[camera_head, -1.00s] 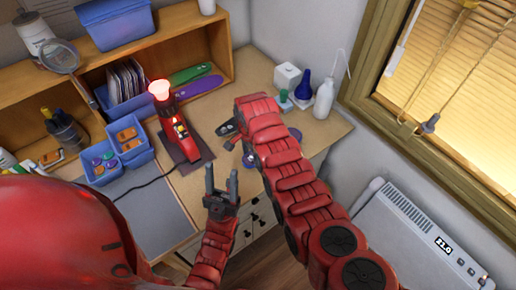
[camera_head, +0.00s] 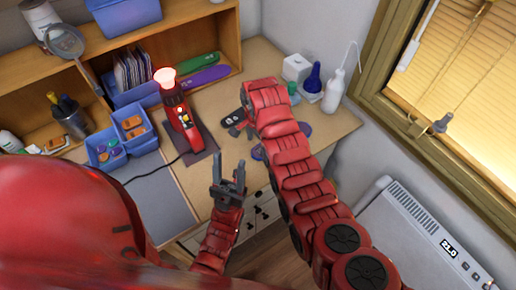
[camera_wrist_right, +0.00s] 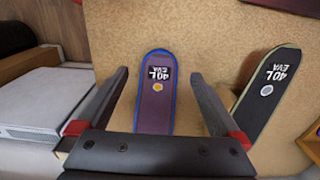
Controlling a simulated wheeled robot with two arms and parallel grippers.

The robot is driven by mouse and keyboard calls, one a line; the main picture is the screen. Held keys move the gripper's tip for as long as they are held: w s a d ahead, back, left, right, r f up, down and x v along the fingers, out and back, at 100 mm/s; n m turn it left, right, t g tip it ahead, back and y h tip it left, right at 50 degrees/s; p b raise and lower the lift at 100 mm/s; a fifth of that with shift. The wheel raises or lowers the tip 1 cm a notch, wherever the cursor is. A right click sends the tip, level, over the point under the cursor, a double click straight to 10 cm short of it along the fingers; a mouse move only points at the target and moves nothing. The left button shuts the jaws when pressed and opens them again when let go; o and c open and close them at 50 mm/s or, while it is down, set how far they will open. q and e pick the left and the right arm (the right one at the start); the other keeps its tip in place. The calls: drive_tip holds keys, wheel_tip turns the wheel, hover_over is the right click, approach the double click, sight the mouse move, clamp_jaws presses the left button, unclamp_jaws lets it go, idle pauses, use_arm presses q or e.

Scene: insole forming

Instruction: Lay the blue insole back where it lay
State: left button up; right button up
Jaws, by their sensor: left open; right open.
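In the head view my right arm covers most of that spot; a bluish end (camera_head: 258,152) shows beside the arm. My left gripper (camera_head: 229,172) is open and empty over the worktop's front edge.
A black insole with a green edge (camera_wrist_right: 268,90) lies to the right of the blue one. A red tool with a glowing top (camera_head: 180,115) stands left. Blue bins (camera_head: 107,155), a shelf with green (camera_head: 195,64) and purple (camera_head: 203,78) insoles, and bottles (camera_head: 333,92) surround the worktop.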

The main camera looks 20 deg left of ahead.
wheel_tip(320, 180, up, 2)
drive_tip(key=shift+w+b, duration=0.1)
drive_tip(key=shift+b, duration=0.35)
wheel_tip(320, 180, up, 7)
drive_tip(key=p, duration=0.4)
drive_tip(key=shift+f, duration=0.15)
